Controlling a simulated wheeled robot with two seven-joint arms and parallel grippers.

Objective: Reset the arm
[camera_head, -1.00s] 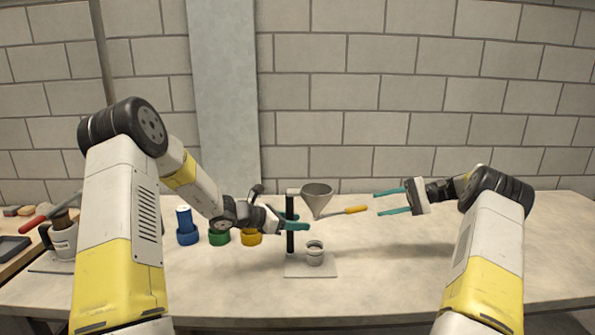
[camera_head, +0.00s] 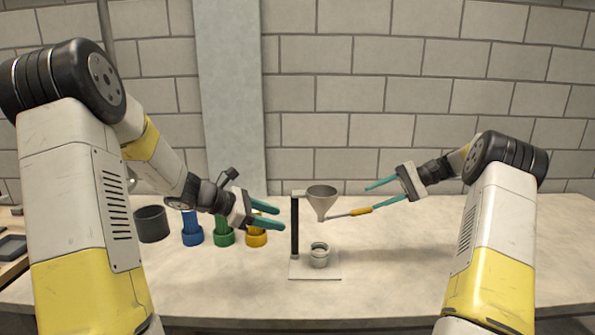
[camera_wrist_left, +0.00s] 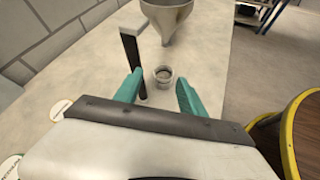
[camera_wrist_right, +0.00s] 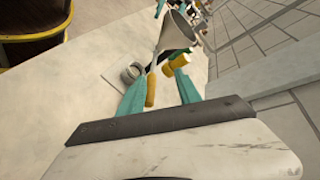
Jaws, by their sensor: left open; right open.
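My left gripper (camera_head: 282,217) is open and empty, left of the funnel stand's black post (camera_head: 295,228). In the left wrist view, the post and the small cup (camera_wrist_left: 163,75) show beyond its teal fingers. My right gripper (camera_head: 371,197) is open, right of the grey funnel (camera_head: 321,198). A tool with a yellow handle (camera_head: 361,211) reaches from the funnel's spout towards the right gripper's lower finger. In the right wrist view, the yellow handle (camera_wrist_right: 150,92) appears near a teal finger; I cannot tell whether they touch.
Blue (camera_head: 192,235), green (camera_head: 224,235) and yellow (camera_head: 257,235) pieces stand in a row left of the stand. A dark cup (camera_head: 152,223) stands further left. The table (camera_head: 400,260) is clear at the front and right. A block wall (camera_head: 400,80) closes the back.

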